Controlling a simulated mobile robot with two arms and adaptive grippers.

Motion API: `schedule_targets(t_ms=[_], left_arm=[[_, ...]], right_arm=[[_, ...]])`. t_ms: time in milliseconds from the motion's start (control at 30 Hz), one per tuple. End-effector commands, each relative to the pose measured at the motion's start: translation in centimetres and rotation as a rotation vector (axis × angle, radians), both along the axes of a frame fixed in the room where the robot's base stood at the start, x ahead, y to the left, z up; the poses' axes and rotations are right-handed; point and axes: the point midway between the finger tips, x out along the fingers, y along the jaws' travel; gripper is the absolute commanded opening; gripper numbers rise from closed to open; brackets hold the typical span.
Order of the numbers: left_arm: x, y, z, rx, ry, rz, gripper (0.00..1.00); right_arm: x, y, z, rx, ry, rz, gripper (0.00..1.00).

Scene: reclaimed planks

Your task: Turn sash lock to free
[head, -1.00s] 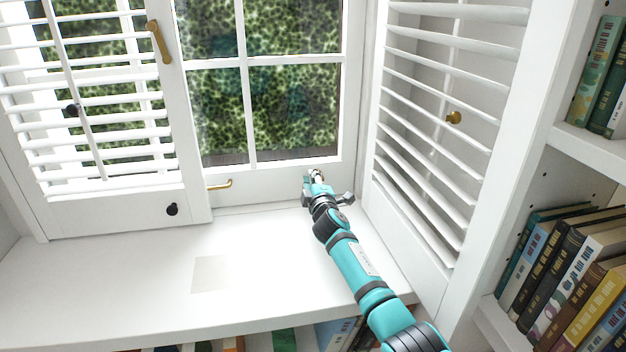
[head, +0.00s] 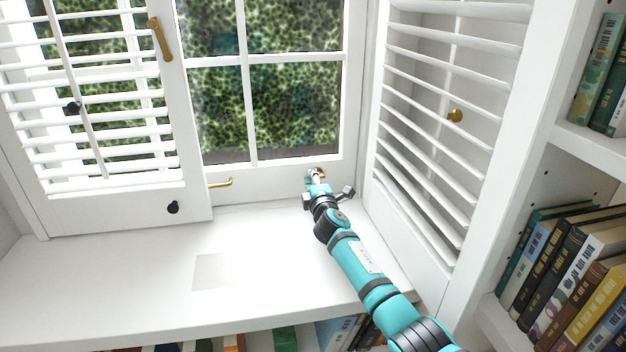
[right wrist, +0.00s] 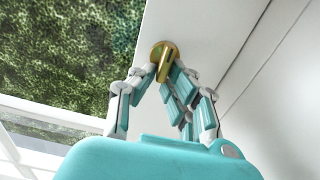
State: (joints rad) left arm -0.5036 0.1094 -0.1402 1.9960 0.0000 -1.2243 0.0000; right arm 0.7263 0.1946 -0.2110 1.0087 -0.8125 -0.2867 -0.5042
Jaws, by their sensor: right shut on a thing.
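The sash lock (right wrist: 160,50) is a small brass fitting with a round plate and a raised thumb piece. It sits on the white window frame, low at the right corner of the glass. In the head view a little of its brass (head: 318,171) shows at my right gripper's tips. My right gripper (head: 317,177) is shut on the thumb piece, and its fingertips (right wrist: 164,72) close around it in the right wrist view. The fingers partly cover the lock. My left gripper is not in view.
A brass handle (head: 220,184) is on the lower window rail, and another (head: 159,40) is on the left upright. A louvred shutter (head: 425,140) stands close on the right. The white sill (head: 130,270) is clear at left. Bookshelves (head: 585,150) stand at far right.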

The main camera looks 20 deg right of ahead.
Motion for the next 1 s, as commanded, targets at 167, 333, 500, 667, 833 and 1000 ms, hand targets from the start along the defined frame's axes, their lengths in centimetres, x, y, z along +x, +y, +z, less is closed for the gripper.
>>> schedule_targets(t_ms=[167,333,500,667,833,1000], left_arm=[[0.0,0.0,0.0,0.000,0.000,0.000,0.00],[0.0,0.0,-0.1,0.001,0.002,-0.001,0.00],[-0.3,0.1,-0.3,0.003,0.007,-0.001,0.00],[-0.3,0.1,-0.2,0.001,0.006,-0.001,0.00],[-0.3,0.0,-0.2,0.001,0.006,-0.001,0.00],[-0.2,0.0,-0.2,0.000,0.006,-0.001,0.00]], right_arm=[[0.0,0.1,-0.2,-0.002,0.002,0.001,0.27],[0.0,0.0,-0.1,0.000,0.001,0.001,0.33],[-0.1,0.0,-0.1,0.000,0.000,0.000,0.33],[-1.3,0.1,-0.1,-0.001,-0.001,-0.001,0.33],[-4.1,0.7,-0.2,-0.002,0.000,0.002,0.33],[-7.6,1.5,-0.2,0.000,0.001,0.003,0.33]])
